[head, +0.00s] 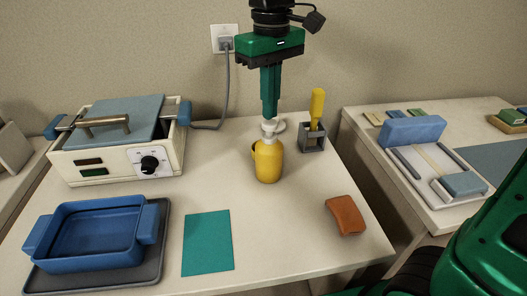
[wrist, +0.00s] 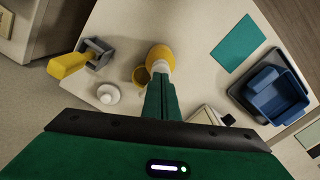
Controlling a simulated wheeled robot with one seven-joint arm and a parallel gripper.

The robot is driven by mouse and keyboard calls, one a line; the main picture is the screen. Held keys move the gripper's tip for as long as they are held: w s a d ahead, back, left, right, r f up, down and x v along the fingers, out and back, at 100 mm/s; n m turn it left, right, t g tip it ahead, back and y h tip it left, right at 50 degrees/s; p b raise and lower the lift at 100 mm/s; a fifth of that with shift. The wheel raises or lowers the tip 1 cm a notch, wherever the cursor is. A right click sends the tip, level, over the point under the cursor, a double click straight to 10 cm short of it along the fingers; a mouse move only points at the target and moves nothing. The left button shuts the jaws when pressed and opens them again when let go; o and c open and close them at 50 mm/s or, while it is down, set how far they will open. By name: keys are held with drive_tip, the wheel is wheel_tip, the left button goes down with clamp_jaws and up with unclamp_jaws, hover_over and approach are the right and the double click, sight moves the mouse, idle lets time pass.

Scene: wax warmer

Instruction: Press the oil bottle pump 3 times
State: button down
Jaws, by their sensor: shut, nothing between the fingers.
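The oil bottle (head: 268,162) is yellow with a white pump top (head: 269,128), and it stands upright on the table. My gripper (head: 270,115) is shut and empty, pointing straight down over the pump top. Its fingertips are at the pump head, and I cannot tell whether they touch it. In the wrist view the closed fingers (wrist: 163,82) overlap the white pump, and the yellow bottle (wrist: 160,55) shows just beyond them. The fingers hide part of the pump.
A wax warmer (head: 120,150) stands at the left, with a blue pan (head: 95,238) on a grey tray in front. A grey holder (head: 313,138) with a yellow-handled tool is right of the bottle. A teal mat (head: 208,242) and brown block (head: 346,214) lie in front.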

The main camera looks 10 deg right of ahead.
drive_tip(key=shift+f, duration=0.15)
drive_tip(key=shift+f, duration=1.15)
drive_tip(key=shift+r, duration=1.3)
wheel_tip(320, 180, up, 6)
idle(0.6)
